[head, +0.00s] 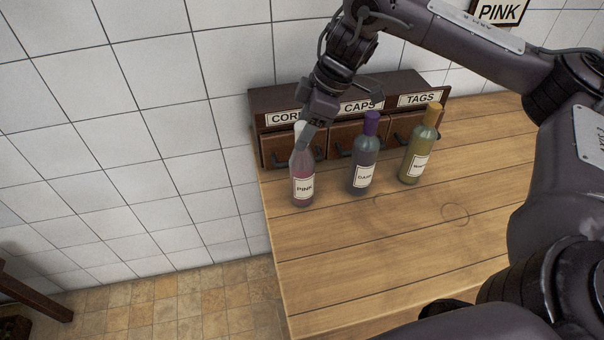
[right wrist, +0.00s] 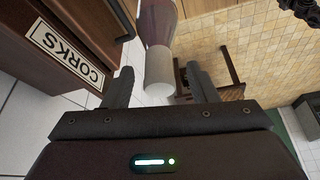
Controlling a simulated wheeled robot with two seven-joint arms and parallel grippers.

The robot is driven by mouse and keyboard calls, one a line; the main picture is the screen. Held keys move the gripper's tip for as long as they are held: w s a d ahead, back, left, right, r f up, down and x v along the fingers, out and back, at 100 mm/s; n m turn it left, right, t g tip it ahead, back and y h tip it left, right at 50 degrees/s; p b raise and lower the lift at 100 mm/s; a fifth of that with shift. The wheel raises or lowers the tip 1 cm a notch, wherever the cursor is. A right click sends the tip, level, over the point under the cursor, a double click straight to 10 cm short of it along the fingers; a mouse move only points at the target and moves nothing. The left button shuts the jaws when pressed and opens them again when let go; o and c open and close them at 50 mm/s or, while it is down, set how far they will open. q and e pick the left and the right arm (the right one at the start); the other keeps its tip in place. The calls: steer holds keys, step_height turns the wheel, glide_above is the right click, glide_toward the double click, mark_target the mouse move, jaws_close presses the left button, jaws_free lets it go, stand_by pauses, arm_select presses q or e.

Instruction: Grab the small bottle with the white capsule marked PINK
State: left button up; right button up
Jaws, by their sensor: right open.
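The small bottle marked PINK (head: 303,180) stands upright at the left end of the wooden table, with pinkish contents and a white capsule on its neck. My right gripper (head: 307,130) is at its neck in the head view, partly covering the capsule. In the right wrist view, the white capsule (right wrist: 159,70) points in between the two open fingers (right wrist: 161,85), with a gap on both sides. The bottle's body runs out of the top of that view. My left gripper is not in view.
A bottle with a purple capsule (head: 364,160) and a green bottle with a gold capsule (head: 419,150) stand to the right. Behind them is a drawer box (head: 262,128) labelled CORKS, CAPS and TAGS. The front of the wooden table (head: 380,265) is clear; its left edge is close to the PINK bottle.

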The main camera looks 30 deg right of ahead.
mark_target(302, 167)
steer(key=x, duration=0.3)
steer(key=shift+d+f+p, duration=0.1)
steer(key=shift+f+p, duration=0.1)
steer(key=shift+p, duration=0.15)
steer(key=shift+c, duration=0.3)
jaws_close()
stand_by(0.7)
steer(key=shift+r, duration=0.1)
